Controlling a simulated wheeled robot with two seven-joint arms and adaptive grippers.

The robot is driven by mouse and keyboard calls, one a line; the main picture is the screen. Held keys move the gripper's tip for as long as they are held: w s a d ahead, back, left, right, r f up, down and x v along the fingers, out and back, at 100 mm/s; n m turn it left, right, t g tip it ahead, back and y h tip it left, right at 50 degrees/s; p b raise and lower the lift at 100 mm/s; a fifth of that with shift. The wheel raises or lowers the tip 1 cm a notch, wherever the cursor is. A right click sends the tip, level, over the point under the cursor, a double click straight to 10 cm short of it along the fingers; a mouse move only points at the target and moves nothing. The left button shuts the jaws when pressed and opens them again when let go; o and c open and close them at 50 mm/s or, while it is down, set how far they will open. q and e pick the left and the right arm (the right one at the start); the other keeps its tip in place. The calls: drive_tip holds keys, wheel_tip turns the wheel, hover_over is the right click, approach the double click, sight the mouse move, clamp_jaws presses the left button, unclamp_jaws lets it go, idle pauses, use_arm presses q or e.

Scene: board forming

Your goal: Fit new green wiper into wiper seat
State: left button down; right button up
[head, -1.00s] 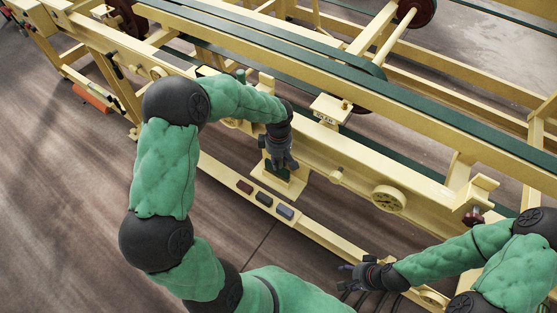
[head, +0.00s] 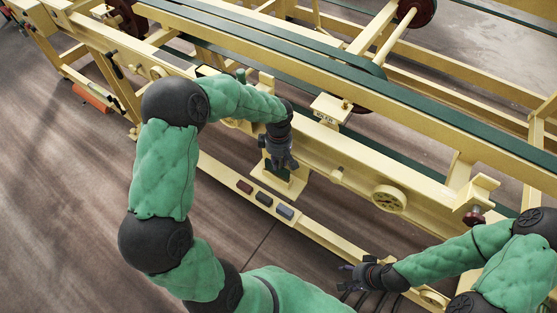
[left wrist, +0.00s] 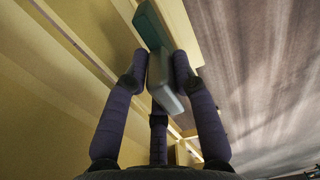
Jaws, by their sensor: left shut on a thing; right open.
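My left gripper (head: 281,160) is shut on a grey-green block, the wiper (left wrist: 162,78), with its fingers on both sides of it. In the left wrist view the gripper (left wrist: 158,82) points down along a yellow bracket. A darker green piece (left wrist: 151,25) lies just beyond the block, against the yellow plate of the seat (left wrist: 180,22). I cannot tell whether block and darker piece are joined. In the head view the yellow seat plate (head: 296,188) shows below the fingers, and the hand hides most of the wiper. My right gripper (head: 358,274) is open and empty at the lower right.
The yellow conveyor frame (head: 340,150) with dark green belts (head: 270,42) runs diagonally behind the left hand. Several small coloured blocks (head: 264,198) sit on the lower rail (head: 320,235), left of and below the seat. Brown floor (head: 80,190) is open at the left.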

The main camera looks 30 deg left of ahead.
sight(279, 167)
use_arm(q)
drive_tip(key=shift+f+b, duration=0.35)
drive_tip(key=shift+f, duration=0.7)
idle(0.7)
drive_tip(key=shift+f, duration=0.95)
drive_tip(key=c, duration=0.9)
unclamp_jaws()
drive_tip(key=shift+c, duration=0.2)
wheel_tip(279, 167, up, 12)
